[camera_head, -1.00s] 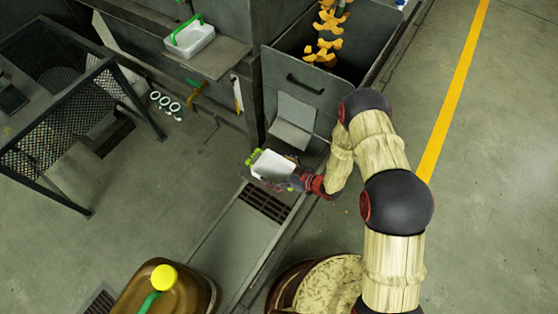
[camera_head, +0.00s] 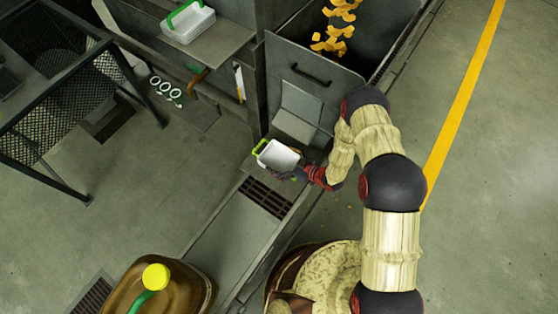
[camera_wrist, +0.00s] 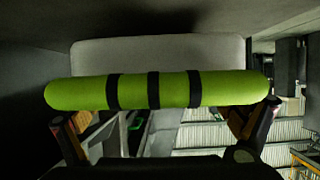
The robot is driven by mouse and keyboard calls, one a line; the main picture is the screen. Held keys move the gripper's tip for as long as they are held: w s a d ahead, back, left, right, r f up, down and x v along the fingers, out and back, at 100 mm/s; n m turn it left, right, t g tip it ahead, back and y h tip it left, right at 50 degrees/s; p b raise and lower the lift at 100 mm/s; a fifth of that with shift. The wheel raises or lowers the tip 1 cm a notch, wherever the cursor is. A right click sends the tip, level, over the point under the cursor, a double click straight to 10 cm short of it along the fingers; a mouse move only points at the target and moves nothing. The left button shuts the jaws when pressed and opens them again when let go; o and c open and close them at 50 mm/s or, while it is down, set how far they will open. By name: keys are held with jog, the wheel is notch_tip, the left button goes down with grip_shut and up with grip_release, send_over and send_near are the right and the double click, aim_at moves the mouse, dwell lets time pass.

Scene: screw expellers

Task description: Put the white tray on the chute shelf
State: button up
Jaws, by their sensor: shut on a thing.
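The white tray (camera_head: 280,156) hangs at my gripper (camera_head: 298,171) in the head view, tilted, in front of the grey bin. Its green handle shows at its upper left (camera_head: 261,147). In the wrist view, a green bar with black bands (camera_wrist: 180,90) lies across my gripper's fingers, with the pale tray wall (camera_wrist: 160,50) behind it. My gripper is shut on the tray; the exact contact is partly hidden. A small grey ledge (camera_head: 296,126), which may be the chute shelf, juts from the bin front just above the tray.
Another white tray with a green handle (camera_head: 188,24) stands on a grey shelf (camera_head: 215,58) at upper left. A grey bin (camera_head: 318,72) with falling orange pieces is behind. A mesh-sided frame (camera_head: 60,110) stands left. A can with yellow cap (camera_head: 156,277) and a round container (camera_head: 325,280) are in front.

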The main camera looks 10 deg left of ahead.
jog(key=shift+f, duration=0.85)
jog(key=shift+r, duration=0.1)
jog(key=o, duration=0.9)
